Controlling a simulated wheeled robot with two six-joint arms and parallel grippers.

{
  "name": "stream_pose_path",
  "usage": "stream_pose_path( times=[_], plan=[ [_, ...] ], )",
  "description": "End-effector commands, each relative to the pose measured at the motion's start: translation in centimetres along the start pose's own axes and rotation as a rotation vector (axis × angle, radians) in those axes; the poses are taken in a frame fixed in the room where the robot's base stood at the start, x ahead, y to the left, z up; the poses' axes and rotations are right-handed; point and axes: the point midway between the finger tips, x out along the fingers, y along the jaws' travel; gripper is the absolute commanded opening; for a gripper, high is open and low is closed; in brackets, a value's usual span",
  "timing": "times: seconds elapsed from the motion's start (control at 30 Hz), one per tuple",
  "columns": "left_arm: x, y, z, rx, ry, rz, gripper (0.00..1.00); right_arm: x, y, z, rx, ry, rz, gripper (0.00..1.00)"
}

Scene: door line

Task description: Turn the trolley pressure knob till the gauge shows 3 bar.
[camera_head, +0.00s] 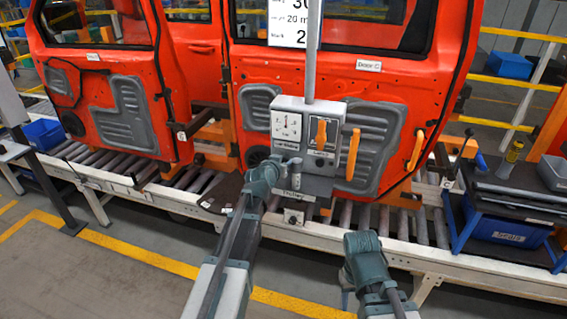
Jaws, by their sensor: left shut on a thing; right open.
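A grey control panel (338,112) stands on a post in front of the right-hand door. A white dial face (287,126) sits at its upper left, with a dark pointer too small to read. My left gripper (293,164) is at the panel's lower left edge, shut on a small grey part that looks like the knob and is mostly hidden by the jaws. A label that seems to read "Trolley" (289,195) is just below. A small white box with a dark round centre (293,216) hangs under it. My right gripper (347,294) is open, low at front right, its jaws largely hidden.
An orange lever (321,134) is on the panel, and an orange door handle (353,155) is right of it. Orange-red doors (195,60) stand over a roller conveyor (420,226). A blue cart (505,200) is at right. Grey floor (120,285) is clear at left.

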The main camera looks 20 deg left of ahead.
Motion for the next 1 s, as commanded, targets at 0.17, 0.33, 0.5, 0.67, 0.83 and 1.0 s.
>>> stream_pose_path(
  times=[0.17,0.33,0.5,0.67,0.83,1.0],
  plan=[
    [0.0,-0.1,0.1,-0.055,0.0,0.022,0.0,0.1,0.0,0.0,0.0,0.0,0.0,0.5],
    [0.1,-0.2,0.1,-0.16,0.0,0.066,0.0,0.3,0.0,0.0,0.0,0.0,0.0,0.5],
    [0.1,-0.2,0.2,-0.284,0.0,0.117,0.0,0.6,-0.1,0.0,0.0,0.0,0.0,0.5],
    [0.1,-0.3,0.2,-0.391,0.0,0.162,0.0,1.0,-0.1,-0.1,0.001,0.0,0.0,0.5],
    [0.1,-0.3,0.3,-0.485,-0.001,0.201,0.0,1.4,-0.1,-0.1,0.001,0.001,0.0,0.5],
    [0.1,-0.2,0.2,-0.549,-0.002,0.229,0.0,1.7,-0.2,-0.1,0.002,0.001,0.0,0.5]
  ],
)
